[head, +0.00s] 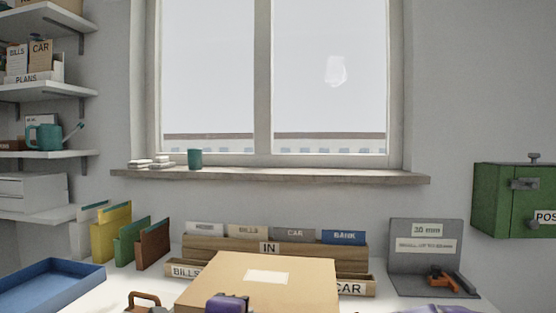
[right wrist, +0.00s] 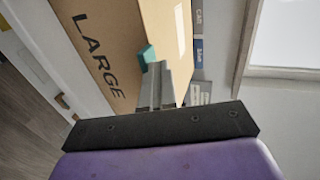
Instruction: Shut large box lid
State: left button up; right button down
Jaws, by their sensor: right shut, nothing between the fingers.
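The large cardboard box (head: 310,285) stands at the front middle of the desk. Its tan top panel lies about flat over it, with a pale label (head: 268,276). In the right wrist view its front face (right wrist: 98,55) reads LARGE, and the top meets that face along an edge; I cannot tell if a small gap is left. My right gripper (right wrist: 158,85) is shut and empty, its fingers overlapping the box's edge in that view; contact is unclear. A small teal piece (right wrist: 147,56) shows at the fingertips. A purple and black part, apparently my left gripper (head: 228,303), is at the box's front; its fingers are hidden.
A wooden IN file rack (head: 350,262) stands behind the box. A blue tray (head: 50,285) and upright folders (head: 112,235) are at the left. A grey stand (head: 425,245) with an orange and black tool (head: 445,280) is at the right. A brown-handled object (head: 143,300) sits left of the box.

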jog(key=shift+s+f, duration=0.1)
jog(key=shift+f, duration=0.25)
